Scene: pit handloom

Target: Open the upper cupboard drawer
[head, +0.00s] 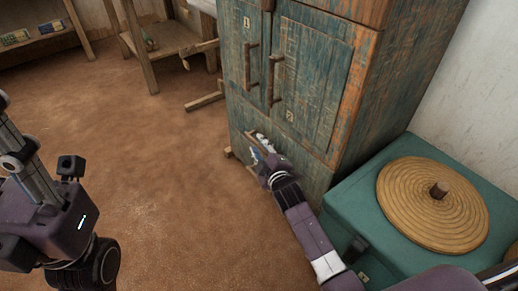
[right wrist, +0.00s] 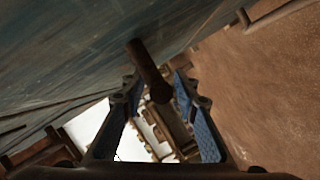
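The cupboard (head: 315,75) is worn blue-green wood with two doors above and a drawer front (head: 308,172) below them. I cannot tell from these views whether this is the upper drawer; it looks shut. My right gripper (head: 259,146) is low at this front and hides part of it. In the right wrist view, a dark brown bar handle (right wrist: 148,66) sticks out from the blue-green face. Its near end lies between the open blue-padded fingertips of my right gripper (right wrist: 156,84), with gaps on both sides. My left arm shows at the left edge, but its gripper does not.
The doors carry two upright handles (head: 273,80) above my right gripper. A teal chest (head: 345,205) with a round woven lid (head: 430,205) stands right of the cupboard, close to my right arm. A wooden frame (head: 150,60) stands behind. The brown floor (head: 160,150) at left is clear.

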